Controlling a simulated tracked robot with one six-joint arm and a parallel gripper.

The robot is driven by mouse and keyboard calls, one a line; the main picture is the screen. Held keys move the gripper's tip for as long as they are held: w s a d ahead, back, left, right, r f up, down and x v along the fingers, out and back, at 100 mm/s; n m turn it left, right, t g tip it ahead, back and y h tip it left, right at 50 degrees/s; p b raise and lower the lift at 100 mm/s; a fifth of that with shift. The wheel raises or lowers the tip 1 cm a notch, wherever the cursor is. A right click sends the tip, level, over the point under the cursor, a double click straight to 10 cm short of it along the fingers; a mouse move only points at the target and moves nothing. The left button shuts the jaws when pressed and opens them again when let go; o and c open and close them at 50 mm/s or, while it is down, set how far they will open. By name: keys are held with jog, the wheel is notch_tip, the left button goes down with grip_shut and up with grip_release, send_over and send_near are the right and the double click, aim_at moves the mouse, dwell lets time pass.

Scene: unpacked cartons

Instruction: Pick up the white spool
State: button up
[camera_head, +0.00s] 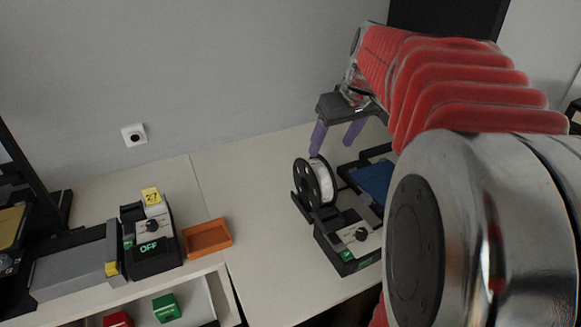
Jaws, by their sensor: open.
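The white spool (325,176) has a black side flange and stands upright on a dark holder behind a small machine on the table, right of centre. My gripper (334,141) has purple fingers and points down just above the spool. The fingers are apart and nothing shows between them. The left fingertip ends close to the top of the spool; I cannot tell whether it touches. My red-sleeved arm hides much of the right side.
Beside the spool are a machine with a knob (361,235) and a blue plate (374,181). At left stand an "OFF" machine (149,240), an orange tray (207,238) and a grey box (75,268). A drawer (197,297) holds green and red items. The table's middle is clear.

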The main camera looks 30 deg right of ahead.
aim_at(318, 168)
jog(key=x, duration=0.7)
jog(key=shift+w+f, duration=0.15)
jog(key=shift+f, duration=0.2)
jog(key=shift+x, duration=2.55)
jog(key=shift+w+a, duration=0.1)
jog(key=shift+c, duration=0.2)
grip_shut()
